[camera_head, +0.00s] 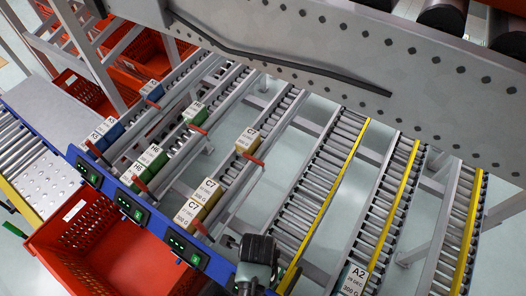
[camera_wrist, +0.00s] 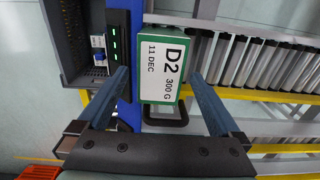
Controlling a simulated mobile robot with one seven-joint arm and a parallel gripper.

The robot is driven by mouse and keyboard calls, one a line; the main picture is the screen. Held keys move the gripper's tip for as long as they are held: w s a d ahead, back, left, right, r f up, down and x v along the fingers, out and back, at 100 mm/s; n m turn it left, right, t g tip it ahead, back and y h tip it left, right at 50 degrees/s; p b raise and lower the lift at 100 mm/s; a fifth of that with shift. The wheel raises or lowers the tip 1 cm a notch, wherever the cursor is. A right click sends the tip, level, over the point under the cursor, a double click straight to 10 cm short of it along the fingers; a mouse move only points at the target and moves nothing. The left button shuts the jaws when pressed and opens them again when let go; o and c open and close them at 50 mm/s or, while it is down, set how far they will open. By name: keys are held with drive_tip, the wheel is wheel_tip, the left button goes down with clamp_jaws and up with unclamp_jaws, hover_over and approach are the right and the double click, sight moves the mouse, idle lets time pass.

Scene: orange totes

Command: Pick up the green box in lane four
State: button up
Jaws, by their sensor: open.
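A green box (camera_wrist: 163,65) with a white label reading D2, 11 DEC, 300 G shows in the wrist view, at the end of a roller lane beside a blue rail. My gripper (camera_wrist: 160,82) is open. One finger is to the left of the box and the other to its right, with gaps on both sides. I cannot make out this D2 box in the head view. The gripper's fingers cannot be made out there either.
Green H6 boxes (camera_head: 150,158), yellow C7 boxes (camera_head: 208,192) and blue boxes stand on other lanes. An A2 box (camera_head: 354,279) is at bottom right. A red tote (camera_head: 120,262) is at lower left. A black indicator unit (camera_wrist: 117,45) is left of the D2 box.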

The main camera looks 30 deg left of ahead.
drive_tip(key=shift+w+d+f, duration=0.15)
drive_tip(key=shift+f, duration=1.8)
drive_tip(key=c, duration=1.4)
drive_tip(key=shift+r, duration=0.15)
